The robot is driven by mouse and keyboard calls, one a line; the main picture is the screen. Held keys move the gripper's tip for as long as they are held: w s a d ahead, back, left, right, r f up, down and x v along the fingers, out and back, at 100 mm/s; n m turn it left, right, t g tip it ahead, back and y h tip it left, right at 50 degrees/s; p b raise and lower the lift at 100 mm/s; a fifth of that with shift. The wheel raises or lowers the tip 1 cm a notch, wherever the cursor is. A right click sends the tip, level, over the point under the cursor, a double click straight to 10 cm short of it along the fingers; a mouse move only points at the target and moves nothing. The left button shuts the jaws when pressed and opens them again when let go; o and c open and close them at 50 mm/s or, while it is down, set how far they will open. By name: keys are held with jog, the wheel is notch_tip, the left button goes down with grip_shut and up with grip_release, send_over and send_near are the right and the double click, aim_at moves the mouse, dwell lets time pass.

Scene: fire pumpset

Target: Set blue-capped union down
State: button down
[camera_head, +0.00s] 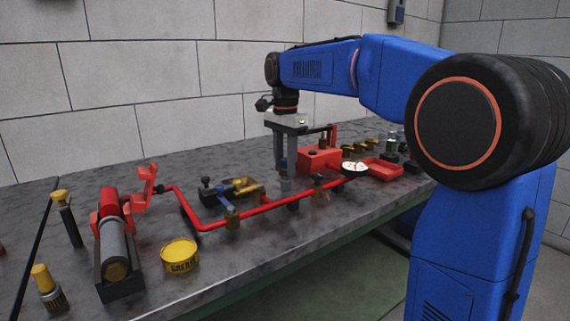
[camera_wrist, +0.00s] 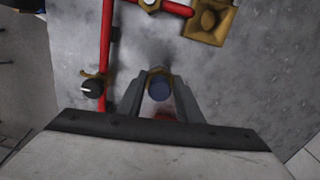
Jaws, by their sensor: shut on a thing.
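The blue-capped union (camera_wrist: 160,88) sits between the two fingers of my gripper (camera_wrist: 160,103) in the wrist view. Its round dark-blue cap faces the camera, with a brass rim just behind it. The fingers are shut on it from both sides. In the head view my gripper (camera_head: 285,160) points down over the bench, behind the red pipe, and a bit of blue shows between the fingers. Whether the lower end of the union touches the bench is hidden.
A red pipe (camera_head: 265,207) runs along the bench (camera_head: 225,252) close to my gripper. A red box (camera_head: 320,159) and red tray (camera_head: 383,170) stand to the right. A yellow tin (camera_head: 180,256) is near the front edge. A brass fitting (camera_wrist: 211,20) lies beyond the fingers.

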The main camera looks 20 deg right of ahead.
jog(key=shift+f, duration=0.1)
jog(key=c, duration=1.3)
grip_release()
jog(key=shift+o, duration=0.2)
notch_tip(320, 180, up, 12)
jog(key=shift+s, duration=0.1)
